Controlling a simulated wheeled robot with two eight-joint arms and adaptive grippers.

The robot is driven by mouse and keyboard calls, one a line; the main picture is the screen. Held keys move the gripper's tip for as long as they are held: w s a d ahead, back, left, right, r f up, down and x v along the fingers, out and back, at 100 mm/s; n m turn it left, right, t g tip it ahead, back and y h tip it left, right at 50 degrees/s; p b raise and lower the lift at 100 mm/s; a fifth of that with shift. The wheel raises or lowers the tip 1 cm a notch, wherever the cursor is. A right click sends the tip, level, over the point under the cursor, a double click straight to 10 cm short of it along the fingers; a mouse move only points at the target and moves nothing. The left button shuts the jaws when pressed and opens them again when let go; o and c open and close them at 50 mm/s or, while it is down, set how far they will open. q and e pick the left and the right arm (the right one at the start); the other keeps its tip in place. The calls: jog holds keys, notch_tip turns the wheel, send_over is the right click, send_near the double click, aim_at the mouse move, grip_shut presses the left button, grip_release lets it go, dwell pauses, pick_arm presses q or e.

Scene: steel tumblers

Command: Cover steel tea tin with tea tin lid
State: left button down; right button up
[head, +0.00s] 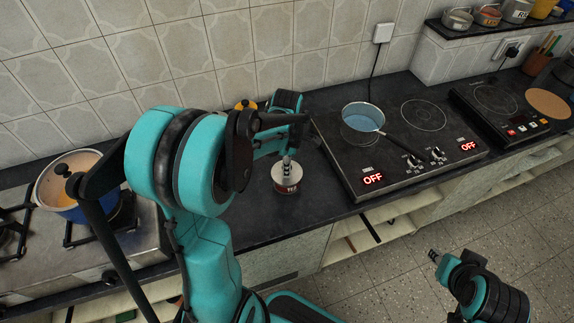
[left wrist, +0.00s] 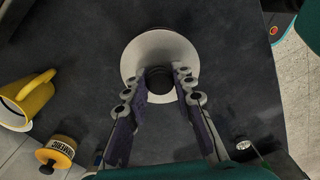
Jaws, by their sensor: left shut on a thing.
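The tea tin lid (head: 288,174) is a pale round disc with a central knob; it also shows from above in the left wrist view (left wrist: 140,52). My left gripper (head: 287,159) points down at it and is shut on its knob; the fingers show on both sides of the knob in the left wrist view (left wrist: 163,75). The steel tea tin (head: 288,189), with a dark label, shows just under the lid on the dark counter. I cannot tell whether the lid touches the rim. My right gripper (head: 434,256) is at the lower right, away from the counter; its opening is unclear.
A hob (head: 385,175) with a pan (head: 362,123) stands right of the tin. A blue pot (head: 75,190) is on the stove at left. A yellow mug (left wrist: 30,98) and a yellow turmeric jar (left wrist: 57,152) stand near the tin. Counter in front is clear.

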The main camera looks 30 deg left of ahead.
pick_arm(q)
jog(key=c, duration=1.2)
grip_release()
notch_tip(320, 180, up, 12)
jog(key=s+d+m+t, duration=0.2)
jog(key=s+d+m, duration=0.1)
jog(key=m, duration=0.4)
jog(key=s+d+f+m+t, duration=0.1)
jog(key=s+d+m, duration=0.3)
jog(key=m, duration=0.4)
jog(key=s+d+f+m+t, duration=0.1)
jog(key=s+d+m+t, duration=0.2)
jog(key=m, duration=0.5)
jog(key=shift+s+d+t, duration=0.3)
jog(key=shift+s+t, duration=0.25)
jog(key=shift+t, duration=0.05)
